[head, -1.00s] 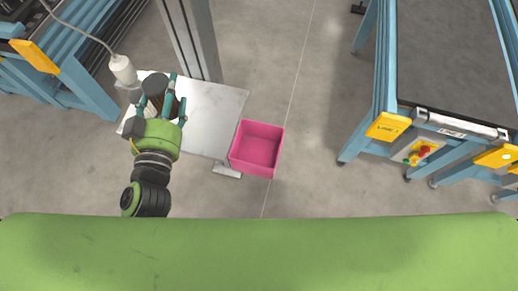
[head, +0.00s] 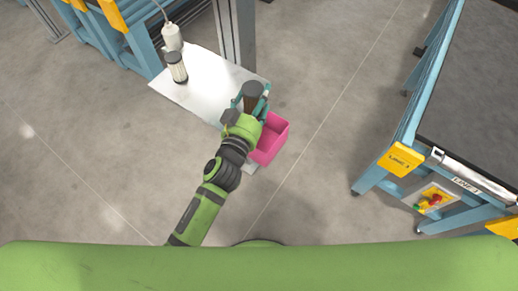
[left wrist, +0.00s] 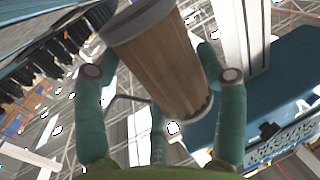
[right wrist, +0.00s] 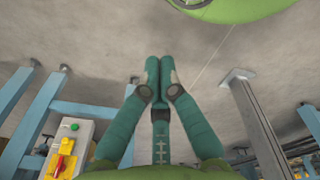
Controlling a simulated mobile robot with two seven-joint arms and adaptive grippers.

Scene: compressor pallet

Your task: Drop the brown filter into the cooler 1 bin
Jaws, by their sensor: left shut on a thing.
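My left gripper (head: 254,98) is shut on the brown filter (head: 250,105), which has a dark cap. The left wrist view shows its brown pleated body (left wrist: 165,65) between the fingers. In the head view the filter is at the right end of the table, beside the upper left edge of the pink bin (head: 283,136), the only bin in view. The gripper and filter hide part of the bin; the visible inside looks empty. My right gripper (right wrist: 157,75) shows only in the right wrist view, with its fingers together and nothing between them.
A white table (head: 208,82) carries a pale filter with a dark cap (head: 177,68). A white corded object (head: 172,37) is near its back corner. A grey post (head: 235,35) rises behind the table. A blue-framed line (head: 425,95) stands right, with clear floor between.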

